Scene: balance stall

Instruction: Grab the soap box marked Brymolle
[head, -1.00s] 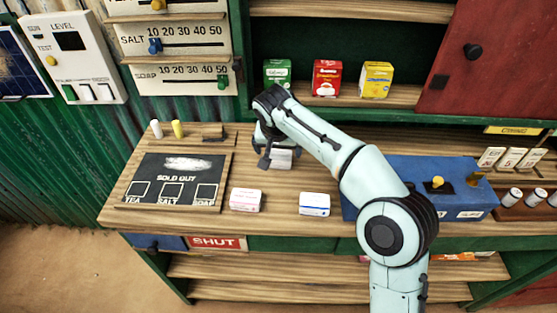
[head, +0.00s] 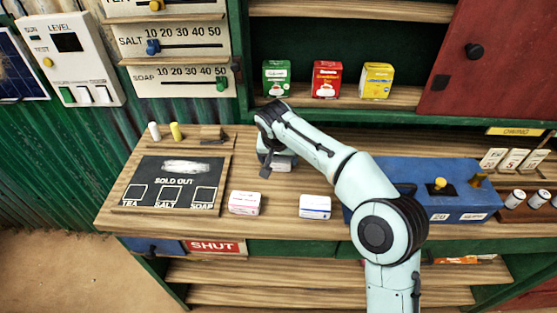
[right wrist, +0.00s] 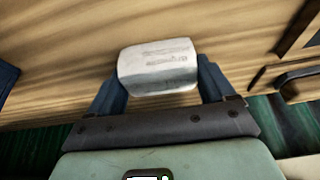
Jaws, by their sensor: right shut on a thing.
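My right gripper (head: 274,168) reaches over the middle of the counter and is shut on a white soap box (head: 283,165). In the right wrist view the box (right wrist: 158,66) sits between the two fingers (right wrist: 158,88). Its faint print is too blurred to read, so I cannot tell whether it says Brymolle. Whether it still touches the counter is unclear. A white box with pink marking (head: 244,203) and a white box with blue marking (head: 314,207) lie nearer the front edge. Their names are also unreadable. My left gripper is not in view.
A blackboard reading SOLD OUT (head: 174,182) lies left on the wooden counter (head: 275,222). A blue box with a yellow knob (head: 400,180) stands right. Green (head: 276,79), red (head: 326,80) and yellow (head: 376,81) packets stand on the back shelf.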

